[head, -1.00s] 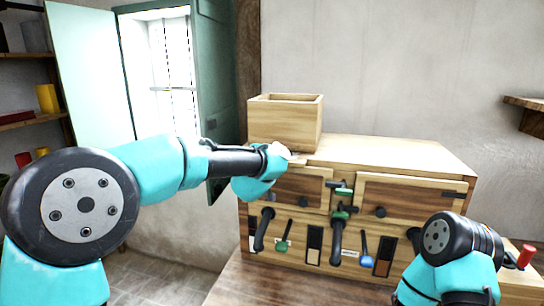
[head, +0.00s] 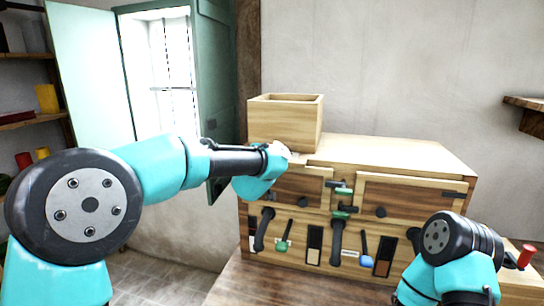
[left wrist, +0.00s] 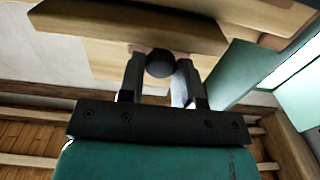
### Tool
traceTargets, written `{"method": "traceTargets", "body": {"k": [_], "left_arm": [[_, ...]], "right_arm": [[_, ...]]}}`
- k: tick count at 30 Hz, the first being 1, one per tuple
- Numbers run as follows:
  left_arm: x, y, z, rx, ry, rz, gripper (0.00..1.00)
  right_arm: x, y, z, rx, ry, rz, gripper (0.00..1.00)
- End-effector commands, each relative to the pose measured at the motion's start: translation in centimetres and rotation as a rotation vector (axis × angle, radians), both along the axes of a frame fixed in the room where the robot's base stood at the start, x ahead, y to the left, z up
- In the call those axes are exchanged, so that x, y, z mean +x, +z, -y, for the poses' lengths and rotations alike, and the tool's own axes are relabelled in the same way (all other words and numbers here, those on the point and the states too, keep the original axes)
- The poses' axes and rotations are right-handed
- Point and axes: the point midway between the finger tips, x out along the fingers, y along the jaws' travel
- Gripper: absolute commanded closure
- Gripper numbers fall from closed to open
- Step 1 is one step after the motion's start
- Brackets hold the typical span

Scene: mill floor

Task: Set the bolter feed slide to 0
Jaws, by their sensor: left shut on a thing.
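A wooden cabinet (head: 400,148) carries an open wooden box (head: 285,122) on its top left. In the left wrist view my left gripper (left wrist: 161,68) is shut on a dark round knob (left wrist: 160,64), with one finger on each side. The knob sits just below the edge of a wooden board (left wrist: 125,24). In the head view my left arm reaches to the cabinet's upper left, and its links hide the fingers and the knob. I see no scale or 0 mark that I can read.
The cabinet front has drawers with knobs, black handles (head: 337,240), a green lever (head: 282,244) and a blue lever (head: 365,245). A red-topped peg (head: 526,256) stands at the far right. A green shutter (head: 214,95) and shelves are at the left.

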Motion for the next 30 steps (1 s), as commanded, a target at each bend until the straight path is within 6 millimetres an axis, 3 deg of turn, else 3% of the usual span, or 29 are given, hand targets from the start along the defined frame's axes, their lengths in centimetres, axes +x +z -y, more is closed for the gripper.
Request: {"method": "traceTargets", "body": {"k": [9, 20, 21, 28, 30], "left_arm": [[3.4, 0.1, 0.9, -0.001, 0.001, 0.003, 1.00], [3.9, 0.1, 0.9, 0.000, 0.001, 0.004, 1.00], [3.9, 0.1, 0.9, 0.000, 0.001, 0.004, 0.67], [3.9, 0.1, 1.0, -0.001, 0.001, 0.003, 0.45], [3.9, 0.1, 1.0, -0.001, 0.000, 0.002, 0.45]], "right_arm": [[0.0, 0.0, 0.0, 0.000, 0.000, 0.000, 0.09], [0.0, 0.0, 0.0, 0.000, 0.000, 0.000, 0.09], [0.0, 0.0, 0.0, 0.000, 0.000, 0.000, 0.09], [0.0, 0.0, 0.0, 0.000, 0.000, 0.000, 0.09], [0.0, 0.0, 0.0, 0.000, 0.000, 0.000, 0.09]]}}
